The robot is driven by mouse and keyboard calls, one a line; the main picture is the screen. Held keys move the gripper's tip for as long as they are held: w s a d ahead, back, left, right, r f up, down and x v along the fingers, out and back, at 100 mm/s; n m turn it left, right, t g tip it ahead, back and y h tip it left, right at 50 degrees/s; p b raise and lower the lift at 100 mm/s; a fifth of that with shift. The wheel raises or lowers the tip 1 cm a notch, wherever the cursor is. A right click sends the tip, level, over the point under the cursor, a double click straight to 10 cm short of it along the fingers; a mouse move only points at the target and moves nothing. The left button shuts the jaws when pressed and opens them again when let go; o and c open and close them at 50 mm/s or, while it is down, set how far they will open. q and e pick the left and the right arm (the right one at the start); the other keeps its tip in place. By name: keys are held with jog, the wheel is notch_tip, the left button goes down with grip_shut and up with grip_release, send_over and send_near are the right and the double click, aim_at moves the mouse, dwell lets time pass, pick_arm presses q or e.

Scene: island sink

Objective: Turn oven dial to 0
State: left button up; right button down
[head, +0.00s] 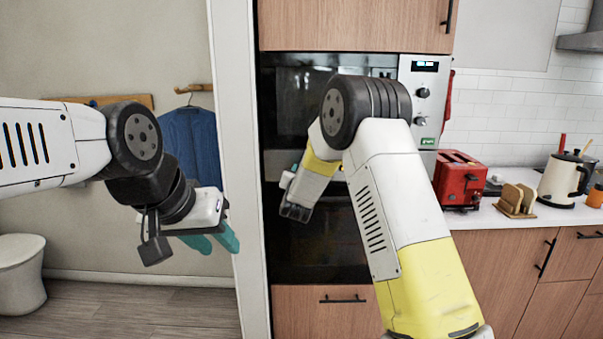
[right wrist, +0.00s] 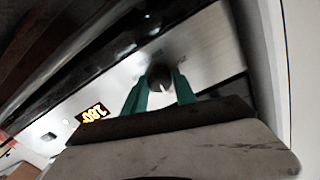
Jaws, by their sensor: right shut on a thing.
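The oven (head: 340,245) is the dark-fronted built-in unit below the microwave in the head view. Its control panel (right wrist: 208,42) is a light metal strip in the right wrist view, with a lit orange display (right wrist: 92,113). A dark round oven dial (right wrist: 159,74) sits on that strip. My right gripper (right wrist: 160,88) is shut on the dial, with one teal finger on each side. In the head view my right arm hides the dial and most of that gripper. My left gripper (head: 214,240) is open and empty, left of the oven by the white wall edge.
The microwave (head: 295,100) is above the oven, with its own knobs and display at the right. A red toaster (head: 460,180), toast rack (head: 516,200) and kettle (head: 563,181) stand on the right counter. A blue garment (head: 190,140) hangs behind my left arm.

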jog(key=shift+f+n, duration=0.15)
jog(key=shift+n, duration=0.45)
jog(key=c, duration=1)
grip_release()
jog(key=s, duration=0.7)
jog(key=shift+s+a, duration=0.2)
jog(key=shift+s, duration=0.2)
jog(key=shift+r, duration=0.2)
